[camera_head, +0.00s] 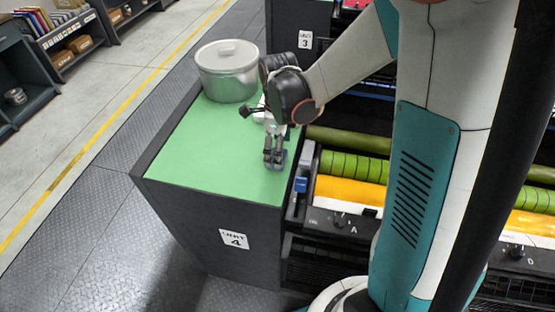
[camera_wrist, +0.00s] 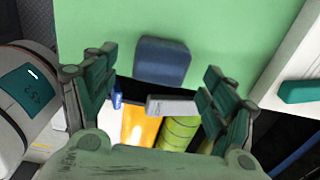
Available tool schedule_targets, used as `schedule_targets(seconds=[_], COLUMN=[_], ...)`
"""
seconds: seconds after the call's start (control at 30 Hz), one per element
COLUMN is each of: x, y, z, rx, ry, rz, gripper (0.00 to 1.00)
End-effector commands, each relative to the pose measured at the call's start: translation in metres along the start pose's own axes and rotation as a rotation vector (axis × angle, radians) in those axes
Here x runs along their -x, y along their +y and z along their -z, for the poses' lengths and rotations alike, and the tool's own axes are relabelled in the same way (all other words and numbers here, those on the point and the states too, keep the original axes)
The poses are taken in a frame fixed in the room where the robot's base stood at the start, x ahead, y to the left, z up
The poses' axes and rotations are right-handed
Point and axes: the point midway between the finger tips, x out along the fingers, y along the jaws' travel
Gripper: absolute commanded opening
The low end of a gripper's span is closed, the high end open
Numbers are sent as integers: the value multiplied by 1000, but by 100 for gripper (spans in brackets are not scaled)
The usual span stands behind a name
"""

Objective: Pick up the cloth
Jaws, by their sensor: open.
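A dark blue, folded-looking pad, which seems to be the cloth (camera_wrist: 163,62), lies on the green top near its edge in the wrist view. In the head view only a bit of the cloth (camera_head: 283,157) shows beside my fingers. My gripper (camera_head: 273,161) points down over it. In the wrist view my gripper (camera_wrist: 159,66) is open, its fingers apart on either side of the cloth. I cannot tell how high above the top the fingertips are.
The green-topped cabinet marked 4 (camera_head: 180,165) bears a lidded metal pot (camera_head: 228,72) behind my gripper. Rollers, green (camera_head: 350,168) and yellow (camera_head: 350,191), lie right of the cabinet. A grey block (camera_head: 306,157) stands by the cabinet's right edge. The green top's front left is clear.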

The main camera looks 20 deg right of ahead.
Motion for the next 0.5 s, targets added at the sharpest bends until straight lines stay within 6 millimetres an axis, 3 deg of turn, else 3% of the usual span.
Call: schedule_targets(seconds=[0.2,0.5], x=[-30,-34], y=[-1,0], z=[-2,-1], rx=[0,0], ry=[0,0], rz=[0,0], gripper=[78,78])
